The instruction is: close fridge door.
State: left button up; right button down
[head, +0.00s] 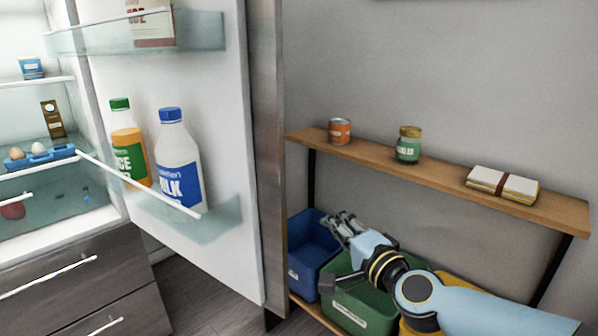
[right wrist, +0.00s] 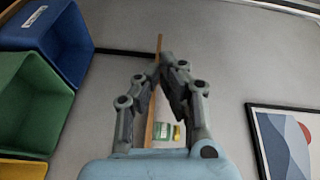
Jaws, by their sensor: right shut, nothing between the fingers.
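The fridge door (head: 205,70) stands open, its white inner side facing me, with a juice bottle (head: 129,145) and a milk bottle (head: 179,158) in its lower shelf. Its grey outer edge (head: 268,150) is toward the right. The open fridge interior (head: 50,110) shows at the far left. My right gripper (head: 340,224) is to the right of the door, in front of the shelf unit and above the bins, apart from the door. In the right wrist view the fingers (right wrist: 168,62) are shut with nothing between them. My left gripper is not in view.
A wooden shelf (head: 420,177) stands against the wall with an orange can (head: 340,131), a jar (head: 408,145) and a stack of cloths or books (head: 502,185). Below are a blue bin (head: 312,246) and green bin (head: 360,300). A framed picture (right wrist: 288,140) hangs on the wall.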

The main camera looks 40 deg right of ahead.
notch_tip(320, 180, up, 5)
jog(key=m, duration=0.2)
jog(key=w+a+p, duration=0.1)
jog(key=w, duration=0.9)
jog(key=shift+a+t, duration=0.2)
jog(key=shift+t, duration=0.1)
